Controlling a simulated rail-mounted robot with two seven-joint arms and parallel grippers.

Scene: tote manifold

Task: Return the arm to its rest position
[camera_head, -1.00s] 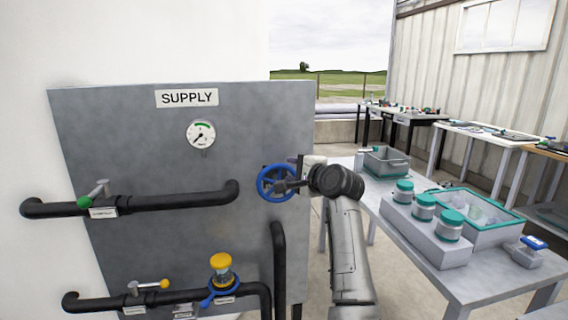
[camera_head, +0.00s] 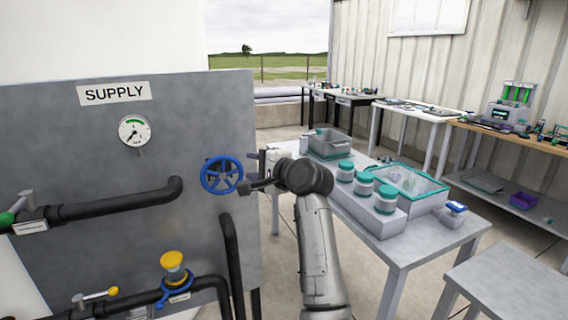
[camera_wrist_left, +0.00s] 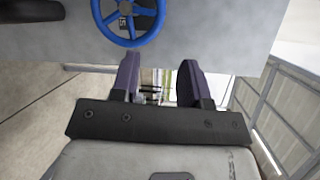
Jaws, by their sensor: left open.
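My left gripper (camera_head: 251,174) is just right of the blue handwheel (camera_head: 222,175) on the grey supply panel, with my forearm rising from the bottom of the head view. In the left wrist view my left gripper (camera_wrist_left: 158,78) has its two dark fingers spread apart with nothing between them. The blue handwheel (camera_wrist_left: 132,40) is beyond the fingertips there, and a gap shows between them. My right gripper is not in view.
The panel (camera_head: 95,150) carries a gauge (camera_head: 134,131), black pipes and a yellow-capped valve (camera_head: 173,262). Right of my arm, a grey table (camera_head: 440,240) holds a grey bin (camera_head: 330,145), teal-lidded jars and a teal-rimmed tote (camera_head: 428,207). A bare grey table (camera_head: 515,285) stands at lower right.

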